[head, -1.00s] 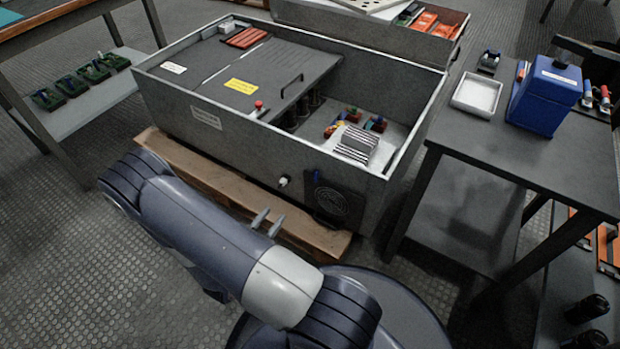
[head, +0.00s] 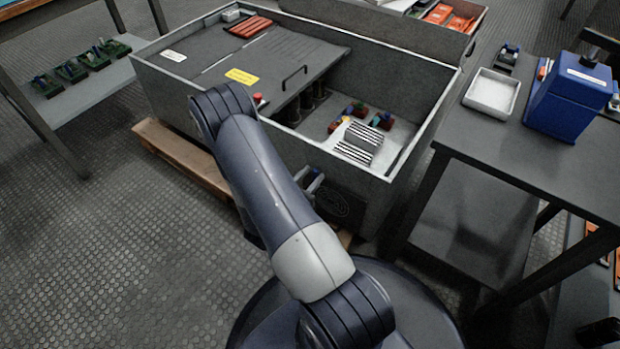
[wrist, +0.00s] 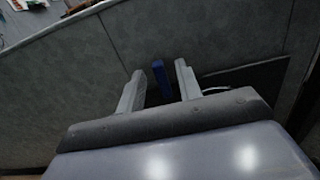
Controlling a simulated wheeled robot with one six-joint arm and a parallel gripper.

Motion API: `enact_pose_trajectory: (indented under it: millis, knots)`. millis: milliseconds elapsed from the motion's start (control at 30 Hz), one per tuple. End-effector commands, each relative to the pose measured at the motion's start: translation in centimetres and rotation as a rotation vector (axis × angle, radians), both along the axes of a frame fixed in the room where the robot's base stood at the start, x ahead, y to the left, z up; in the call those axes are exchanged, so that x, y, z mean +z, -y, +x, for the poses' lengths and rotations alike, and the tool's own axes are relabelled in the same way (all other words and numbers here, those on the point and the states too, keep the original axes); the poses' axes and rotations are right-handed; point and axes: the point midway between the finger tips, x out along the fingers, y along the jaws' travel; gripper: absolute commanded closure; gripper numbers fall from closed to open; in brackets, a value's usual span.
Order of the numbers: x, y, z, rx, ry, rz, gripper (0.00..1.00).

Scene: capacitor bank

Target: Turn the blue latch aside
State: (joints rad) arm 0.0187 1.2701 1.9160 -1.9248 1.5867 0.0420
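The blue latch (wrist: 159,72) is a short, narrow blue bar on the grey front wall of the cabinet, near the dark fan grille. In the wrist view it stands nearly upright, tilted slightly, between the two fingers of my gripper (wrist: 160,80). The fingers are apart, one on each side, with a gap showing on both sides. In the head view my gripper (head: 312,181) is at the cabinet's front wall, partly behind my arm. I cannot clearly make out the latch there.
The open grey cabinet (head: 200,104) stands on a wooden pallet (head: 180,158). The fan grille (head: 345,205) is just right of my gripper. A dark table (head: 480,137) with a white tray (head: 491,92) and blue box (head: 567,98) stands at the right.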

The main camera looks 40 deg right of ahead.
Motion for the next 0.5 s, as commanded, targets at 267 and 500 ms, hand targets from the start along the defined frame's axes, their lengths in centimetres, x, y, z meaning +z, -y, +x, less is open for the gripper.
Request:
enact_pose_trajectory:
  millis: [267, 500]
  knots:
    - [0.01, 0.00, 0.00, 0.000, 0.000, 0.000, 0.73]
    - [-0.01, -0.01, 0.00, 0.000, 0.000, 0.000, 0.93]
